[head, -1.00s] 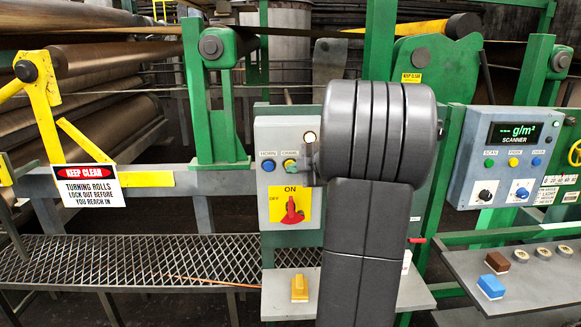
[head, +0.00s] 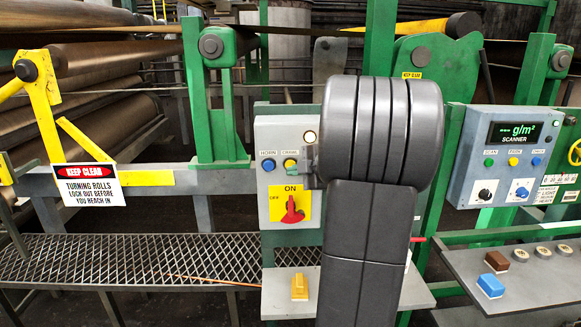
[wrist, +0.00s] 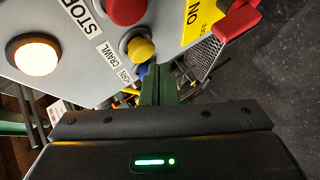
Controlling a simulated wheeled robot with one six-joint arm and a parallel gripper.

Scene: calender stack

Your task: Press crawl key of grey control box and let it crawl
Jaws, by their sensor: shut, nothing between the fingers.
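The grey control box (head: 265,205) stands in the middle of the head view. It carries a blue horn key (head: 268,165), a yellow crawl key (head: 290,164), a pale lamp (head: 310,137) and a red rotary switch (head: 292,212). My forearm hides its right part, and my gripper is mostly hidden there. In the wrist view the yellow crawl key (wrist: 139,49) is in plain sight, beside the red stop button (wrist: 126,10) and the glowing lamp (wrist: 37,56). My gripper (wrist: 152,70) is shut and empty, its tips just below the crawl key, apparently apart from it.
A scanner panel (head: 480,160) stands to the right above a shelf with small blocks. A yellow block (head: 299,287) lies on the ledge below the box. Large rolls (head: 95,100) and a keep-clear sign (head: 87,186) are on the left.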

